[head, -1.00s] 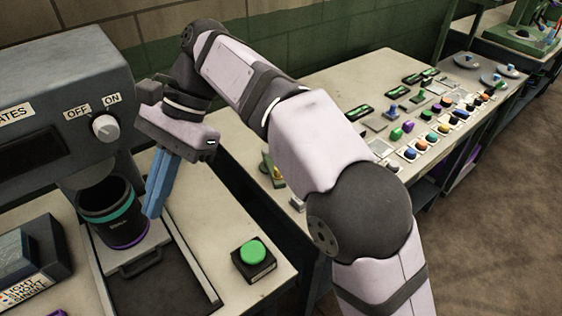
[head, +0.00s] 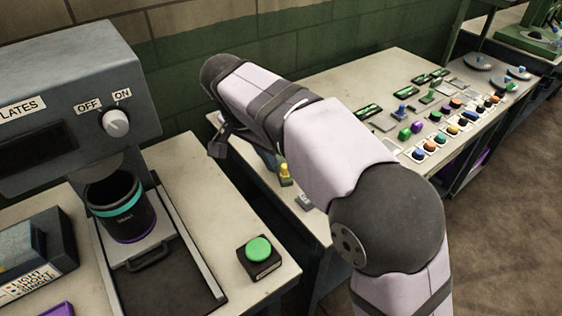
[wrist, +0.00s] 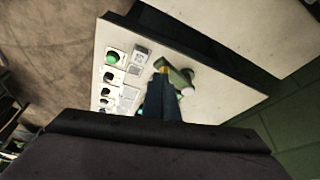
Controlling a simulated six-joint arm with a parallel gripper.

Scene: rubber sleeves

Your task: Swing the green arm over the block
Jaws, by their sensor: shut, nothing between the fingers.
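A green arm-like piece (wrist: 178,76) with a pale round end lies on the light table in the wrist view, beside a small yellow part (wrist: 161,68). In the head view a yellow upright piece (head: 285,173) stands at the table's near-left edge. A small grey block (head: 304,201) sits close to it; it seems to be the grey lettered piece in the wrist view (wrist: 140,54). My gripper (wrist: 163,82) is shut and empty, its blue fingers pointing down over the green piece. Whether they touch it cannot be told. In the head view my arm mostly hides the gripper.
The long table (head: 345,85) carries rows of coloured buttons (head: 450,125) and switches to the right. At left stand a grey machine (head: 70,95) with an OFF/ON knob (head: 115,123), a black cup (head: 122,205) and a green push button (head: 258,250). A gap separates the two tables.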

